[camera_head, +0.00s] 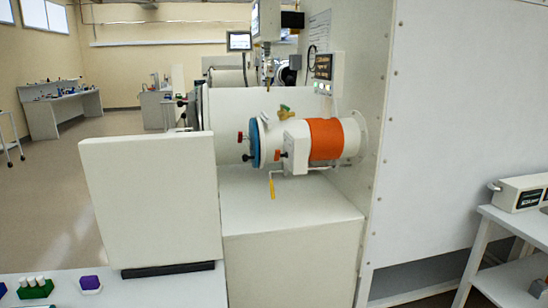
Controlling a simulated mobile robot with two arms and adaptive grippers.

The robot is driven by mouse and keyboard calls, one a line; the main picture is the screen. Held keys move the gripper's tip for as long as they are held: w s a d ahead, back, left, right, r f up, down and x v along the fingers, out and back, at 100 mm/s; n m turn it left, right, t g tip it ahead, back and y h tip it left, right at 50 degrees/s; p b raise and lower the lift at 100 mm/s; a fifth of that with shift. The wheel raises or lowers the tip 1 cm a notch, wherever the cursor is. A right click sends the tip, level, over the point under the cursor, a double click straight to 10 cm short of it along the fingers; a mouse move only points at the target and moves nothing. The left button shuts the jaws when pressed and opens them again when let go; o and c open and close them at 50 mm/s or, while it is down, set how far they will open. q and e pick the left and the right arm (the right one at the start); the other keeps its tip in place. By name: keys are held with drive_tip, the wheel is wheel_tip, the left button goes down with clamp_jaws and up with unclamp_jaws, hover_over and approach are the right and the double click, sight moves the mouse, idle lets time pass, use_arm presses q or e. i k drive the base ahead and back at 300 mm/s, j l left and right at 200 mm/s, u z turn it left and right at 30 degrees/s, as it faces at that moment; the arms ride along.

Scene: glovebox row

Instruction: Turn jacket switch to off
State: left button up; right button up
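An orange jacket band (326,139) wraps a white horizontal cylinder on the glovebox's side. Left of the band is a white box (298,146) with a small dark knob (282,155) on its left side. I cannot tell for sure whether this knob is the jacket switch, nor its position. A small panel (323,67) with lit digits stands above the cylinder; its details are too small to read. Neither of my grippers is in view.
The cylinder has a blue end ring (255,143), a red knob (240,137) and a yellow-tipped lever (272,187) hanging below. A white upright panel (152,199) stands at front left. A white cabinet (291,241) is beneath. Open floor (60,195) lies left.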

sight(276, 155)
drive_tip(key=i+l+u, duration=0.15)
drive_tip(key=u, duration=0.3)
drive_tip(key=i+l+u, duration=0.1)
drive_tip(key=l+u, duration=0.6)
drive_tip(key=u, duration=0.25)
